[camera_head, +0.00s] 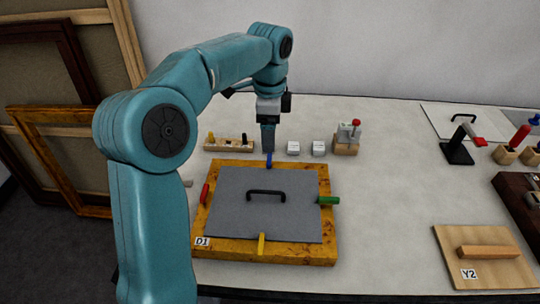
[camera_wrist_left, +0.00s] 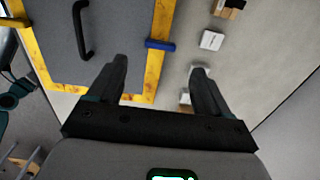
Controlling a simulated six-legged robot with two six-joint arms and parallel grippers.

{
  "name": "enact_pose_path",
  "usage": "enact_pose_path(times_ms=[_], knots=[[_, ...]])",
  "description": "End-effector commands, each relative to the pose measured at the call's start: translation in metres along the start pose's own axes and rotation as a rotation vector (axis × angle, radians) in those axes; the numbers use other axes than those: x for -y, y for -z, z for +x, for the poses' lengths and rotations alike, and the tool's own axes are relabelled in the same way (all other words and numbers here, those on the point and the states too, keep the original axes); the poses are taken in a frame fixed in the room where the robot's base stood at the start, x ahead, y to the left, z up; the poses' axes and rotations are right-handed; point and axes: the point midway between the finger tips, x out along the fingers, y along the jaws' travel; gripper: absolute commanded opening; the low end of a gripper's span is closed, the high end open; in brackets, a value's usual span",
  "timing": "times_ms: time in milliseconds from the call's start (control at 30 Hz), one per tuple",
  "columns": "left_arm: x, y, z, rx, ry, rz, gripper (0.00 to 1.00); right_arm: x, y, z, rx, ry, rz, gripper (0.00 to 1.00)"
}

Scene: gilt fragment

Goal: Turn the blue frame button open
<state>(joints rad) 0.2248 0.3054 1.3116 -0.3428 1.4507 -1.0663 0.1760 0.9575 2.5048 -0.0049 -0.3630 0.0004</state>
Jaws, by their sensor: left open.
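The blue frame button (camera_head: 269,159) sits at the middle of the far side of a yellow wooden frame (camera_head: 320,250) marked D1. In the left wrist view the blue button (camera_wrist_left: 160,44) lies across the frame's wood, one end at the grey panel's edge. The grey panel (camera_head: 225,205) with a black handle (camera_head: 266,194) lies inside the frame. My left gripper (camera_head: 268,150) points down over the blue button. In the left wrist view its fingers (camera_wrist_left: 159,66) are apart and empty, with the button ahead between their tips. My right gripper is out of view.
A red button (camera_head: 205,194), a green button (camera_head: 329,200) and a yellow button (camera_head: 262,244) sit on the other sides. Behind are a wooden rack (camera_head: 229,145), two white blocks (camera_head: 293,148) and a small stand (camera_head: 346,140).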

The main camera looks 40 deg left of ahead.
Motion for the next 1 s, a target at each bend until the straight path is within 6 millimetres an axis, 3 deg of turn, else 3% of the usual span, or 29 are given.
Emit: enact_pose_path(times_ms=[100,300,500,767,933,1000], knots=[[0.000,-0.001,0.031,0.002,-0.003,0.000,0.79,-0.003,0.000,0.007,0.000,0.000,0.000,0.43],[0.002,0.000,0.064,0.001,-0.002,0.000,0.79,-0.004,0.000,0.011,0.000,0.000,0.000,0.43],[0.003,0.000,0.077,0.000,0.000,0.001,0.79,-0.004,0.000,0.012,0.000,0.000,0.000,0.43],[0.004,0.000,0.078,0.000,0.000,0.000,0.79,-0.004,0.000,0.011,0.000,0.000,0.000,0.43],[0.004,0.000,0.078,0.000,0.000,0.001,0.23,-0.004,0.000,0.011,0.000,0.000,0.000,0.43],[0.004,0.000,0.078,0.000,-0.001,0.001,0.23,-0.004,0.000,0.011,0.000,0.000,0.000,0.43]])
